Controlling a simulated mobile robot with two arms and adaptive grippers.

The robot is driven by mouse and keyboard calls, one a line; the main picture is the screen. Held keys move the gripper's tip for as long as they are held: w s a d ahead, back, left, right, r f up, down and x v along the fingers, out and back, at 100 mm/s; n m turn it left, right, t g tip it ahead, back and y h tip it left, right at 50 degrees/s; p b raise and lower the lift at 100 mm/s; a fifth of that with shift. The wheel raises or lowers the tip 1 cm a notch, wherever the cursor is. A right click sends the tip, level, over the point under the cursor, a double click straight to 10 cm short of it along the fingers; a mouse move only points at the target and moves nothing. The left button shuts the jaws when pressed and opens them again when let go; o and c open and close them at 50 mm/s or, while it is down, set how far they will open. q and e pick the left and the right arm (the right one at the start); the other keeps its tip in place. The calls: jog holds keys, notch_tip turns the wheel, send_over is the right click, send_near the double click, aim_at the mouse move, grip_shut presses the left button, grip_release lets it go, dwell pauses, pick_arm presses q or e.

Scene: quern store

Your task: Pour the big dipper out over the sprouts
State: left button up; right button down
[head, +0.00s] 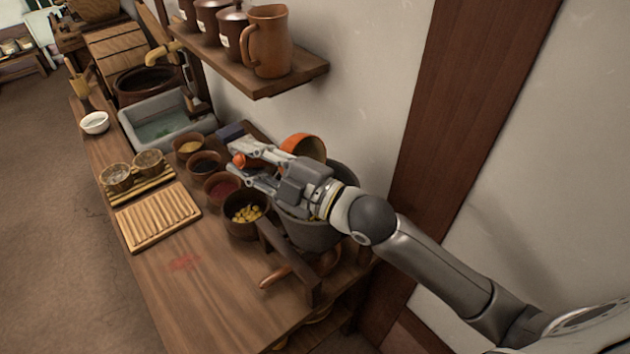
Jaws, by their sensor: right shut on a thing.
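My right gripper (246,170) reaches in from the right over the back of the counter. It is shut on the orange dipper, whose rounded bowl (303,146) shows behind the gripper and whose orange handle end (239,160) sticks out by the fingertips. The dipper's bowl is above a large grey pot (312,236), partly hidden by my wrist. I cannot see what the dipper holds. I cannot clearly identify the sprouts. A brown bowl with yellow pieces (247,214) stands below the gripper, and two small round containers (117,178) (149,163) stand on a slatted mat. My left gripper is not in view.
Bowls of red (221,187), dark (205,163) and yellowish (187,147) contents stand in a row. A ribbed wooden board (158,217) lies at the front, with bare counter (205,290) nearer me. A stone basin (165,124) and a shelf (255,75) with jugs are behind.

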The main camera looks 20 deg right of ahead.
jog(key=shift+w+a+r+h+p, duration=0.2)
jog(key=shift+w+h+p, duration=0.15)
jog(key=shift+p, duration=0.15)
jog(key=w+a+f+m+g+h+p, duration=0.1)
jog(key=w+a+f+g+h+p, duration=0.2)
jog(key=w+g+p, duration=0.3)
jog(key=w+a+f+m+g+h+p, duration=0.1)
jog(key=w+a+f+g+h+p, duration=0.3)
jog(key=w+g+p, duration=0.1)
jog(key=shift+w+f+g+p, duration=0.3)
jog(key=shift+w+g+p, duration=0.1)
jog(key=shift+w+p, duration=0.3)
dwell(2.4)
dwell(0.7)
dwell(1.4)
